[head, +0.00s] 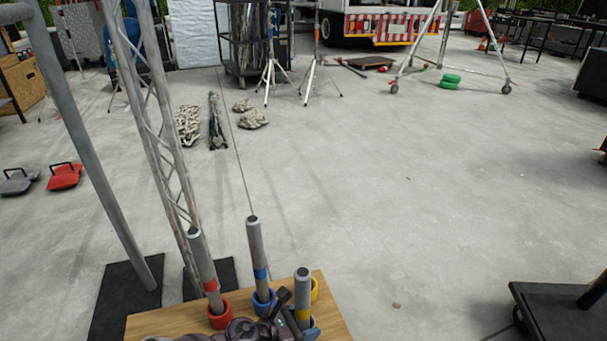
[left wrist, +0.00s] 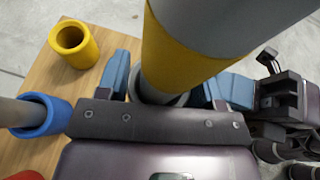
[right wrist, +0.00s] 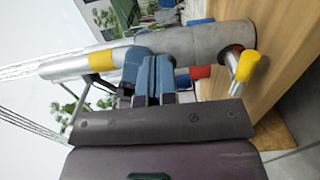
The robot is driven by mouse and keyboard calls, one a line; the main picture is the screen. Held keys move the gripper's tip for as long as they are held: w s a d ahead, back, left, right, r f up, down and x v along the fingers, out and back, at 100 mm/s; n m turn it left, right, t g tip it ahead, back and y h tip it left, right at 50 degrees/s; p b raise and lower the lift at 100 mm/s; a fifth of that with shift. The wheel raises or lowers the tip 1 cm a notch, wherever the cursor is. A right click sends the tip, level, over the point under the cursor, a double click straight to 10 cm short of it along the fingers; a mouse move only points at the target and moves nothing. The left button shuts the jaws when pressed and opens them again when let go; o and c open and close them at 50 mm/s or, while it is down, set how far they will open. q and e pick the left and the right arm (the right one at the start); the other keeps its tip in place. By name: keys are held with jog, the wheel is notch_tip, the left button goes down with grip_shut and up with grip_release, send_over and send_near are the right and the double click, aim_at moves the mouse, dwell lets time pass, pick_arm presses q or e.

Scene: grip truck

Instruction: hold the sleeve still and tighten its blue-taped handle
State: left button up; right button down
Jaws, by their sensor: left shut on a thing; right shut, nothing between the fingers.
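A grey tube with yellow tape (head: 303,300) stands at the front of the wooden table. In the left wrist view the yellow-taped tube (left wrist: 195,55) stands between the blue fingers of my left gripper (left wrist: 165,92), which is shut on it. In the right wrist view the tube (right wrist: 190,42) lies across the picture. My right gripper (right wrist: 152,72) is shut and empty, its fingertips close beside the tube; I cannot tell if they touch it. A blue-taped tube (head: 260,272) stands in a blue cup. I cannot make out a separate blue-taped handle.
A red-taped tube (head: 208,270) stands in a red cup (head: 219,315) on the wooden table (head: 150,322). A yellow cup (left wrist: 74,44) is empty beside the held tube. A lattice truss (head: 160,130) rises at the left. Open concrete floor lies beyond and to the right.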

jog(key=shift+a+f, duration=0.15)
jog(key=shift+f, duration=0.4)
dwell(0.6)
jog(key=v, duration=0.6)
jog(key=shift+d, duration=0.35)
jog(key=shift+w+f, duration=0.1)
jog(key=w+a+r, duration=0.1)
jog(key=w+r, duration=0.2)
jog(key=w, duration=0.3)
jog(key=shift+r, duration=0.2)
dwell(0.9)
